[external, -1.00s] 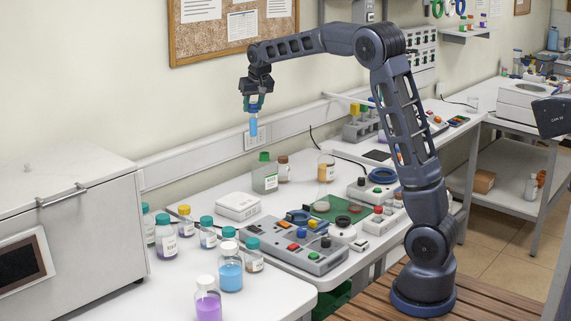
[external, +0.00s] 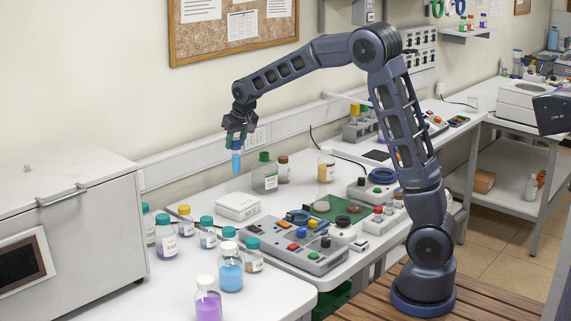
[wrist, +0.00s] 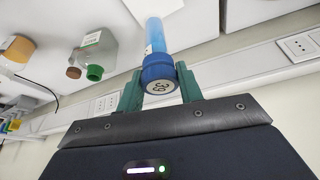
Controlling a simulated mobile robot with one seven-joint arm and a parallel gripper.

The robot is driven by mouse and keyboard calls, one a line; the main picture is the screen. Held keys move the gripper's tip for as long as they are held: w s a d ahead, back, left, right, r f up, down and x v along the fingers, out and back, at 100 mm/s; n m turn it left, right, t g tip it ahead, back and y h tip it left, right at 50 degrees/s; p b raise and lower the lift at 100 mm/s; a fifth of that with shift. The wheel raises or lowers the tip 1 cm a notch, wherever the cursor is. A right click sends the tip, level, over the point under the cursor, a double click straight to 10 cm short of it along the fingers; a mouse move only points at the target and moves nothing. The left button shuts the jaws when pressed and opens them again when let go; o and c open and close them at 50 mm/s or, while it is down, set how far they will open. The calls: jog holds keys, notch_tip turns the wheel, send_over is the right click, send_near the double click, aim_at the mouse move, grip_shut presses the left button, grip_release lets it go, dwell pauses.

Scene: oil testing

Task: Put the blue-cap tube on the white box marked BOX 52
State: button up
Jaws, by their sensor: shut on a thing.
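The blue-cap tube (external: 236,159) hangs upright below my gripper (external: 236,138), its light blue body pointing down. In the wrist view its blue cap (wrist: 158,70) sits between the two green fingers of my gripper (wrist: 160,88), which is shut on it. The cap top carries a number that seems to read 39. The white box (external: 238,206) lies flat on the table, below the tube. Its front label is too small to read here. The tube is in the air, clear of the box.
A green-capped bottle (external: 265,174) stands right of the box and behind it. Several teal-capped bottles stand to the left, with a yellow-capped bottle (external: 186,221) among them. A grey control panel (external: 300,247) lies in front of the box. The box's top is bare.

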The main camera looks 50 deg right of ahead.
aim_at(237, 167)
jog(key=shift+f, duration=4.85)
jog(key=o, duration=1)
jog(key=d+v, duration=0.1)
jog(key=v, duration=1.1)
jog(key=s+d+r, duration=0.1)
jog(key=s+r, duration=0.2)
jog(key=s, duration=0.3)
jog(key=s+d+r, duration=0.1)
jog(key=s+r, duration=0.2)
jog(key=s, duration=1.3)
jog(key=s+d+f+n, duration=0.1)
jog(key=s, duration=1)
jog(key=s+f+n, duration=0.1)
jog(key=s, duration=1)
jog(key=shift+s+d+y, duration=0.15)
jog(key=shift+s+y, duration=0.1)
jog(key=shift+y, duration=0.15)
